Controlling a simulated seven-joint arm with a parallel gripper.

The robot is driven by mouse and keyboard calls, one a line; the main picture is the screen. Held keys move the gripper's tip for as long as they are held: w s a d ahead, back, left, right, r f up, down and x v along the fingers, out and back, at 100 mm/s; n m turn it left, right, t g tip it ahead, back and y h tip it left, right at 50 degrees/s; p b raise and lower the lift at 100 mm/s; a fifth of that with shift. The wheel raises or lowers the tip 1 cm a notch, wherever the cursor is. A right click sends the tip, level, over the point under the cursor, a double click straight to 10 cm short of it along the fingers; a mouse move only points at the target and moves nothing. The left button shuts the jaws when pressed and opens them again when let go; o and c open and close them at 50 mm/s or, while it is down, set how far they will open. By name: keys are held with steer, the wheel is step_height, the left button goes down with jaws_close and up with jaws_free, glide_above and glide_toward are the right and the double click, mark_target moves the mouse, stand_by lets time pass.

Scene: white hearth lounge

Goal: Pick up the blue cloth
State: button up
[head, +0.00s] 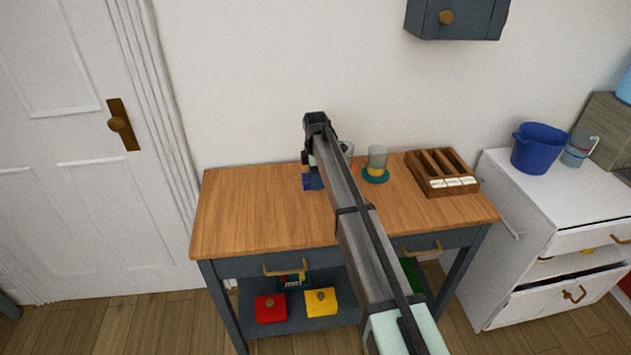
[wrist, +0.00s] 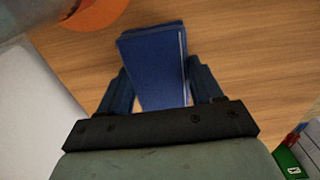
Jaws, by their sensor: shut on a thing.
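The blue cloth (wrist: 152,68) is a folded, flat, dark blue piece between the two fingers of my gripper (wrist: 160,90) in the wrist view. My gripper is shut on it. In the head view a small part of the blue cloth (head: 313,182) shows beside my arm, over the left-middle of the wooden tabletop (head: 245,205). My arm hides the rest of it and most of the fingers. I cannot tell whether the cloth touches the tabletop.
A glass (head: 377,157) on a green coaster (head: 376,176) and a wooden divided tray (head: 443,187) stand right of my arm. Another vessel (head: 347,148) is partly hidden behind it. The tabletop's left side is clear. A blue cabinet (head: 456,18) hangs above.

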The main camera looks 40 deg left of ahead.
steer(key=shift+c, duration=0.2)
step_height(320, 180, up, 10)
stand_by(0.6)
